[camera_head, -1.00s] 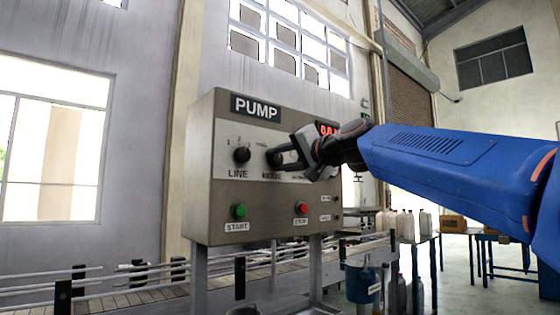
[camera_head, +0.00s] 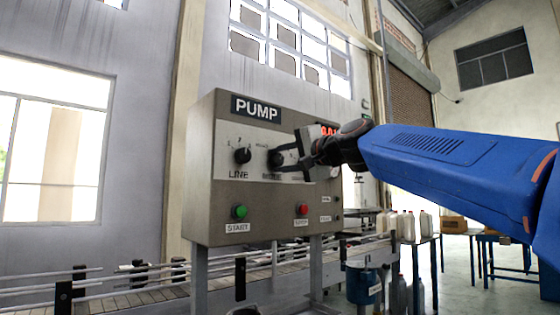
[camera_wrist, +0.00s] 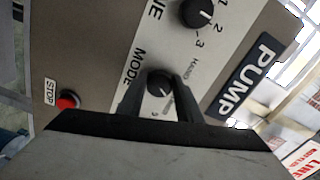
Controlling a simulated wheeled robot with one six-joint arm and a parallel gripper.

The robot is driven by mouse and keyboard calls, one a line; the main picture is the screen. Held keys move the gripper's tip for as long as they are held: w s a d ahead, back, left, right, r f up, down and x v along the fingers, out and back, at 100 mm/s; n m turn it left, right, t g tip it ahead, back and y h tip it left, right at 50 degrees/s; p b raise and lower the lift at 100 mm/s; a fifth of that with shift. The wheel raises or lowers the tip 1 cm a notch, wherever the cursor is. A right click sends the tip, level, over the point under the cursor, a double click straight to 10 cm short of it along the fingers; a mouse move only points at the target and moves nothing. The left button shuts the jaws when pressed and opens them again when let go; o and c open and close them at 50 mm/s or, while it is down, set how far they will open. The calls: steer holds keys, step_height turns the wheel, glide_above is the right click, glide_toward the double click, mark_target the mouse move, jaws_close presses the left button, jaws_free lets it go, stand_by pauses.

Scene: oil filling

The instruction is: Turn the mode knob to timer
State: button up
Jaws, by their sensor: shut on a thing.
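The mode knob (camera_head: 275,160) is a round black knob on the white strip of the pump panel, right of the line knob (camera_head: 242,156). My gripper (camera_head: 283,160) reaches it from the right and is shut on it. In the wrist view, the two dark fingers (camera_wrist: 160,88) stand on either side of the mode knob (camera_wrist: 158,80). A light pointer mark shows on the knob. The small position labels around it are partly hidden by the fingers, so I cannot tell which setting it points to.
Below are the green start button (camera_head: 239,211) and the red stop button (camera_head: 302,209); stop also shows in the wrist view (camera_wrist: 68,101). A conveyor (camera_head: 130,298) runs below.

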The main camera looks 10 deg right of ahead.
steer(key=o, duration=1)
steer(key=shift+o, duration=0.2)
steer(key=shift+d, duration=0.1)
steer(key=v, duration=1.7)
steer(key=shift+s+d, duration=0.15)
steer(key=shift+f, duration=0.15)
